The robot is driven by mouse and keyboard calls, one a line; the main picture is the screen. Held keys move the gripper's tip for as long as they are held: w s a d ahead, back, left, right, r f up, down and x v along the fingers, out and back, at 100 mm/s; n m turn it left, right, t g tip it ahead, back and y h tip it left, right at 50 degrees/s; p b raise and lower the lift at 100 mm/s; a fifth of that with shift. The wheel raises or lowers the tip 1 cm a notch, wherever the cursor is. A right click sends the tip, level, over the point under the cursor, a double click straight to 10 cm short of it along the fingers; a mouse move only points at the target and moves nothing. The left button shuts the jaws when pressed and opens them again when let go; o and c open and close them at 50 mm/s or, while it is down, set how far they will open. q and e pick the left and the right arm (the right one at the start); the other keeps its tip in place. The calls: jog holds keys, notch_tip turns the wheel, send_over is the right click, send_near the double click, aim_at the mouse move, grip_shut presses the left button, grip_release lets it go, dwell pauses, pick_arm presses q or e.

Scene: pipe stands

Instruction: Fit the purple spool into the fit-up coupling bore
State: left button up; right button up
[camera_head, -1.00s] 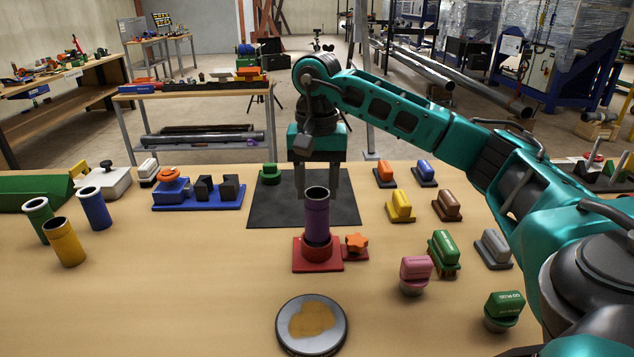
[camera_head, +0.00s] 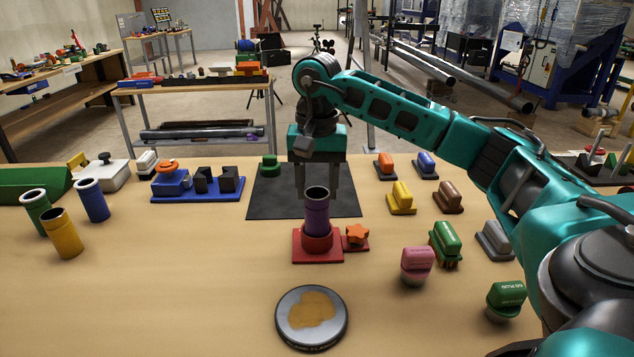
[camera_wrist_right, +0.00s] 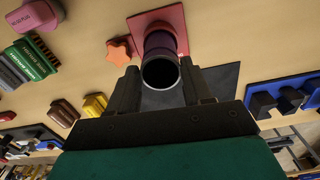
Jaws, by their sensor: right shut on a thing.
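The purple spool (camera_head: 317,218) is an upright hollow tube with dark ends. Its lower end sits inside the red fit-up coupling (camera_head: 305,255), a ring on a square red base with an orange star knob (camera_head: 357,233) beside it. My right gripper (camera_head: 316,192) points down and is shut on the spool's upper part, partly hidden behind it. In the right wrist view the spool (camera_wrist_right: 160,52) stands between the two fingers, with the coupling's red base (camera_wrist_right: 165,18) beyond it. How deep the spool's hidden end reaches cannot be seen. My left gripper is not in view.
A dark mat (camera_head: 275,200) lies behind the coupling. Green, yellow and blue tubes (camera_head: 62,232) stand at left near a blue fixture (camera_head: 198,187). Several coloured blocks (camera_head: 417,262) stand at right under my arm. A round grey disc (camera_head: 311,318) lies in front.

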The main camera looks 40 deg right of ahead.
jog(key=shift+f+b, duration=0.45)
jog(key=shift+f, duration=0.3)
jog(key=o, duration=1.3)
jog(key=shift+o, duration=0.2)
notch_tip(320, 180, up, 5)
jog(key=p, duration=0.4)
